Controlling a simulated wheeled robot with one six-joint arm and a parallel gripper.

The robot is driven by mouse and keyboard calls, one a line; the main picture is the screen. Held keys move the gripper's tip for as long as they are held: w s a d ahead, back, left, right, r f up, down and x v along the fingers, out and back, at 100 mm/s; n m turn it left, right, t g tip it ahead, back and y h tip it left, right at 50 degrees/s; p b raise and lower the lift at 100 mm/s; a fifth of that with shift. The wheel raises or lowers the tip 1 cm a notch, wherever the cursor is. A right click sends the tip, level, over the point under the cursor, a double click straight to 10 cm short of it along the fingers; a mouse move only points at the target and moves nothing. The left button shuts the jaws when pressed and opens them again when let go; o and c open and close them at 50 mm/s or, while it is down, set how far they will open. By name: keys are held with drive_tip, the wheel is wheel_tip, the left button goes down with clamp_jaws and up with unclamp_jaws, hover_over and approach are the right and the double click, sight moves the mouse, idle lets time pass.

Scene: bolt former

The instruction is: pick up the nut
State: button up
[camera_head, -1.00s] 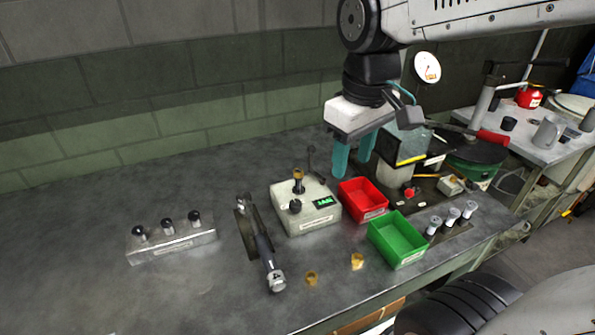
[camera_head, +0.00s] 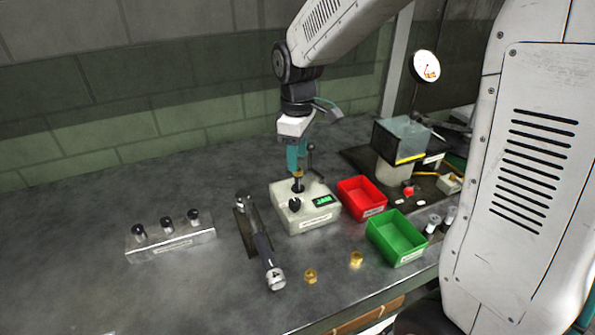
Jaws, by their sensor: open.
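A brass nut (camera_head: 298,175) sits on the post of the white device with a green display (camera_head: 308,216). It is mostly hidden by my gripper. My gripper (camera_head: 297,170) points down right over that post, with its teal fingers open at about the height of the nut. I cannot tell whether the fingers touch it. Two more brass nuts lie on the bench in front: one nut (camera_head: 311,276) near the wrench-like tool, another nut (camera_head: 356,259) near the green bin.
A red bin (camera_head: 362,198) and a green bin (camera_head: 397,238) stand right of the device. A torque tool (camera_head: 265,250) lies left of it. A metal block with black-topped pins (camera_head: 171,238) stands further left. A press with a dial (camera_head: 425,66) is behind right.

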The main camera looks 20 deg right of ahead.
drive_tip(key=shift+f, duration=1.45)
clamp_jaws()
drive_tip(key=shift+r, duration=0.15)
drive_tip(key=shift+r, duration=0.55)
wheel_tip(320, 180, up, 2)
drive_tip(key=shift+r, duration=0.1)
drive_tip(key=s+r, duration=0.1)
drive_tip(key=s, duration=1.5)
drive_tip(key=shift+a+r, duration=0.25)
drive_tip(key=shift+a, duration=0.1)
